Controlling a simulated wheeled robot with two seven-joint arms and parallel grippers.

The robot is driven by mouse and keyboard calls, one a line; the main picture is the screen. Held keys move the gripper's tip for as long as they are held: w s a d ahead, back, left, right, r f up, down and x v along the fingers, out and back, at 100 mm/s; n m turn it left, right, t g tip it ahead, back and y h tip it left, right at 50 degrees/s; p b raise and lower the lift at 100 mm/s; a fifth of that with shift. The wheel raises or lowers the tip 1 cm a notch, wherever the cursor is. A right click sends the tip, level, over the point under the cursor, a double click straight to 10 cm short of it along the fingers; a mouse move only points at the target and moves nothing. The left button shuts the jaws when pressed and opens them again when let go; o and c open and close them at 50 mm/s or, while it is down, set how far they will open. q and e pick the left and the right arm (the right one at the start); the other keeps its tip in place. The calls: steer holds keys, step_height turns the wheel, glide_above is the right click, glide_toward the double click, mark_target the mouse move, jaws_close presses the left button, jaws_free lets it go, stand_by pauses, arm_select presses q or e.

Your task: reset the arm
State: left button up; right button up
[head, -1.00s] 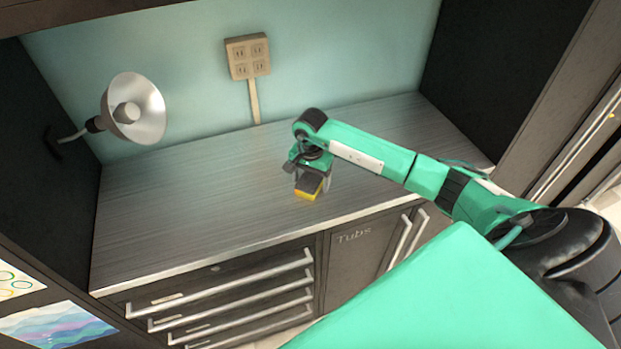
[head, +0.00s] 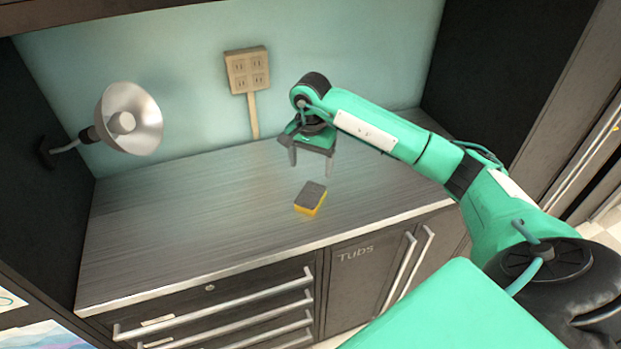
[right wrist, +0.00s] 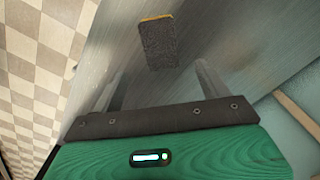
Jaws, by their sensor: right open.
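My right gripper (head: 311,165) is open and empty, raised above the counter with its fingers pointing down. A sponge (head: 311,197), dark grey on top with a yellow side, lies on the counter below and slightly in front of it, clear of the fingers. In the right wrist view the sponge (right wrist: 158,42) lies beyond the two spread fingers (right wrist: 160,82), apart from both. My left gripper is not in view.
The grey counter (head: 180,220) is otherwise bare. A metal lamp (head: 130,118) is on the left wall and an outlet box (head: 247,70) is on the back wall. Drawers with bar handles (head: 215,305) and a cabinet marked "Tubs" (head: 355,275) are below the counter's front edge.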

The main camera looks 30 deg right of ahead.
steer(key=shift+r, duration=0.45)
